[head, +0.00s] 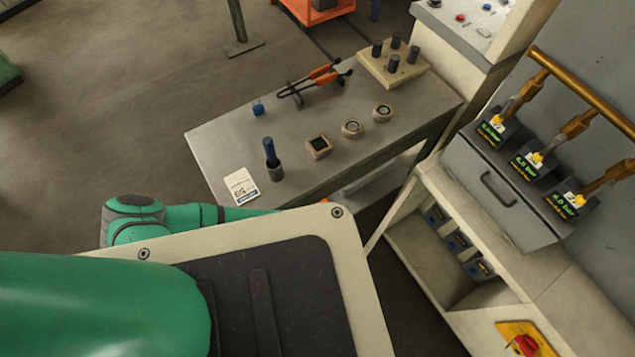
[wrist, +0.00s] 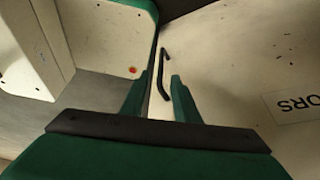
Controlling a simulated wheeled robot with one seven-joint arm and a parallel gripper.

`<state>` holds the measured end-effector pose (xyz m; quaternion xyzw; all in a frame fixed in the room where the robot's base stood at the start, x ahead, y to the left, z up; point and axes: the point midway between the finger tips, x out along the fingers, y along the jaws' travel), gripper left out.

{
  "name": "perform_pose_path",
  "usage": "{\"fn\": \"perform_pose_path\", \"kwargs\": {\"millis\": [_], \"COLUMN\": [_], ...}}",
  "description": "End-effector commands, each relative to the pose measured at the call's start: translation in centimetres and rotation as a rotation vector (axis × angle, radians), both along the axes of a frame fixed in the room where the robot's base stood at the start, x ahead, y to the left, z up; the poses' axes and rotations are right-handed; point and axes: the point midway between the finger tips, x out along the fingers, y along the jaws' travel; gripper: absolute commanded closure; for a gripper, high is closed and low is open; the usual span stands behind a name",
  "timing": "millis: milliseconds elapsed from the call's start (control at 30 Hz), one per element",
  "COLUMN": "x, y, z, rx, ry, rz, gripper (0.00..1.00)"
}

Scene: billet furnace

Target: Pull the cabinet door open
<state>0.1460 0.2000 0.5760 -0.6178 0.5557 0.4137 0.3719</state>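In the wrist view, a cream door panel (wrist: 235,60) fills the right side and carries a partly cut-off label ending in "ORS". A dark bar handle (wrist: 164,80) is mounted near the panel's left edge. My gripper (wrist: 160,76) has its two green fingers apart, one on each side of the handle in the picture. A gap shows between the handle and the right finger; I cannot tell how deep the handle sits between the fingers. In the head view, my gripper is hidden behind my own body, and I cannot identify this door there.
In the head view, a grey worktable (head: 225,140) holds tongs (head: 315,80), a pegged block (head: 393,65) and small parts. Open floor lies at the upper left.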

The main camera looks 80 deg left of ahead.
Motion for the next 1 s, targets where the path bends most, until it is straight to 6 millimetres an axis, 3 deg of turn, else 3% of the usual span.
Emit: {"fn": "perform_pose_path", "kwargs": {"millis": [333,367,467,633,767,900,1000], "x": [0.0,0.0,-0.6,-3.2,-5.8,-7.6,-7.8], "y": [0.2,0.2,0.1,-1.3,-4.2,-9.1,-13.3], "z": [0.5,0.5,0.5,0.1,0.3,1.9,4.0], "rx": [0.001,0.001,0.002,0.039,0.075,0.075,0.044], "ry": [0.000,0.000,0.005,0.000,-0.037,-0.111,-0.174], "rz": [-0.001,-0.001,-0.009,0.053,0.177,0.344,0.469], "gripper": [0.72,0.74,0.98,1.00,1.00,1.00,1.00]}}
